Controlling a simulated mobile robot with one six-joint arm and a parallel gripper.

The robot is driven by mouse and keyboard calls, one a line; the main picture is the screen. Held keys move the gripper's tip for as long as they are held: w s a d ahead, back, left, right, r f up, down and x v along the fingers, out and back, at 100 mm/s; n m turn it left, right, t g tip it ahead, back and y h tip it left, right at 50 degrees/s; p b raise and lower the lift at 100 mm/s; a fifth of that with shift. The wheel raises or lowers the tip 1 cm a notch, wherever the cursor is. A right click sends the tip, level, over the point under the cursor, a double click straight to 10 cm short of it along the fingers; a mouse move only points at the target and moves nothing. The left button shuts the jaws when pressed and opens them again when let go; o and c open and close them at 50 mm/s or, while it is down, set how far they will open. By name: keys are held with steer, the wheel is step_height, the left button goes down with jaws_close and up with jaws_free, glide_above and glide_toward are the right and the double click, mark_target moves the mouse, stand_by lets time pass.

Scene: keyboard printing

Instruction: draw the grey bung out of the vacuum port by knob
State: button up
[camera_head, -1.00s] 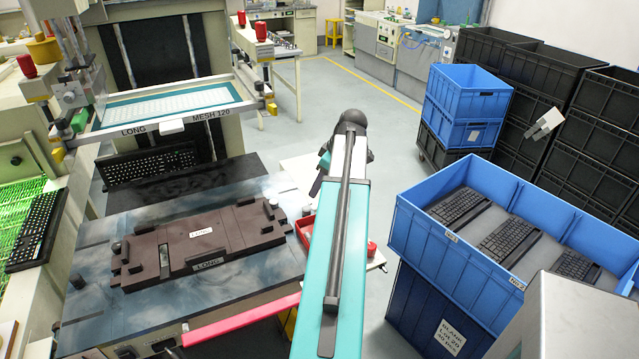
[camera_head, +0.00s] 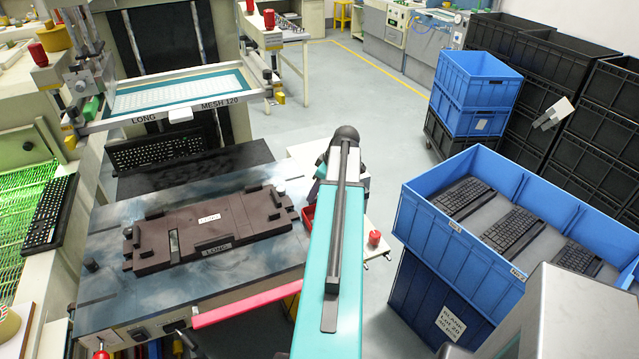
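A brown fixture plate (camera_head: 180,222) marked LONG lies on the blue-grey worktable (camera_head: 110,300) at left, with small blocks and posts on it. A small pale round knob (camera_head: 281,190) stands at its far right corner and a dark round knob (camera_head: 91,266) at the table's left edge. I cannot tell whether either is the grey bung, and no vacuum port can be made out. My teal arm reaches forward over the table's right side. My gripper is hidden beyond the arm, so its fingers do not show.
A printing frame (camera_head: 150,122) marked MESH 120 hangs above the table's back. A blue crate of keyboards (camera_head: 440,240) stands at right. Open floor lies beyond my arm.

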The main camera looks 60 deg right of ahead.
steer(key=shift+p+x, duration=0.55)
steer(key=shift+x, duration=1.55)
jaws_close()
steer(key=shift+r, duration=0.2)
steer(key=shift+w+d+r+p, duration=0.15)
steer(key=shift+r+p, duration=0.15)
steer(key=shift+r, duration=0.75)
